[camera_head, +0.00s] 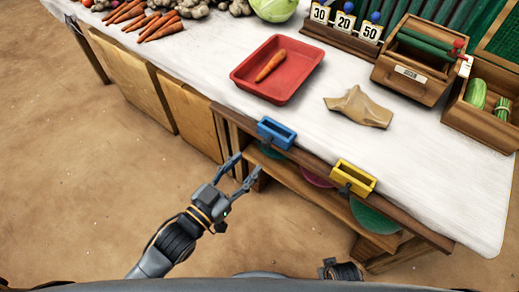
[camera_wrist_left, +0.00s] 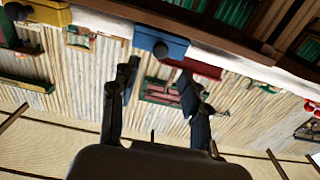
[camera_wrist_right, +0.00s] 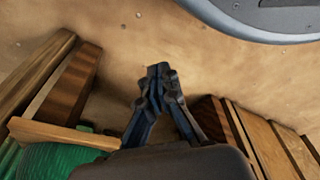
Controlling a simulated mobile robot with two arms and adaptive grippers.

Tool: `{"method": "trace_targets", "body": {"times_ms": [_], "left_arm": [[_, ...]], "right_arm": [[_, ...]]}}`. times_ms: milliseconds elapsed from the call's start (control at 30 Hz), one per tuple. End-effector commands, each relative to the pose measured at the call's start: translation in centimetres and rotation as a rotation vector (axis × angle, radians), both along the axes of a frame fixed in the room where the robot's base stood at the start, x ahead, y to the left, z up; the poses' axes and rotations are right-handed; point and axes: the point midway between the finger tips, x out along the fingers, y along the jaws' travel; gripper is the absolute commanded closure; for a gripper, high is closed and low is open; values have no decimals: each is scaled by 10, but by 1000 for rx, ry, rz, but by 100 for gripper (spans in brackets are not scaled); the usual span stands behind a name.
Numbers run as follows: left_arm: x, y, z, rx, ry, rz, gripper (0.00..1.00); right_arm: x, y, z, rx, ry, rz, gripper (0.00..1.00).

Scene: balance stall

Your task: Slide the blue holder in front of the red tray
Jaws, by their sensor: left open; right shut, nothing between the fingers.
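The blue holder (camera_head: 276,133) is a small open box on the wooden rail along the table's front edge. The red tray (camera_head: 277,69) lies on the white tabletop behind it, with a carrot (camera_head: 270,65) inside. The holder sits roughly below the tray in the head view. My left gripper (camera_head: 241,168) is open and empty, just left of and below the holder, apart from it. In the left wrist view the blue holder (camera_wrist_left: 162,43) shows beyond the open fingers (camera_wrist_left: 160,80). My right gripper (camera_wrist_right: 158,72) is shut and empty, low beside wooden boards.
A yellow holder (camera_head: 353,178) sits on the same rail to the right. A brown paper piece (camera_head: 358,106) lies on the tabletop. Carrots (camera_head: 160,25) and a cabbage (camera_head: 274,9) are at the back left. Wooden crates (camera_head: 414,60) stand at the right. A shelf lies under the rail.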

Motion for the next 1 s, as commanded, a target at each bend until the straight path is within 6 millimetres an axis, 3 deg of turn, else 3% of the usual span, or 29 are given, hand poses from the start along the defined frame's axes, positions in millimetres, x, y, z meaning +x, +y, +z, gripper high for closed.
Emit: {"method": "trace_targets", "body": {"times_ms": [100,300,733,767,900,1000], "left_arm": [[21,-15,0,-1,-3,0,54],[44,-32,0,-1,-1,0,54],[52,-39,0,1,2,-1,54],[52,-38,0,1,2,-1,56],[52,-38,0,1,1,-1,84],[52,-38,0,1,1,-1,100]], "right_arm": [[4,0,4,0,-5,-1,100],[10,1,11,1,-11,-2,100],[12,1,16,1,-13,-3,100],[11,1,16,2,-12,-3,100],[9,1,15,1,-9,-3,100],[8,1,14,1,-7,-3,100]]}}
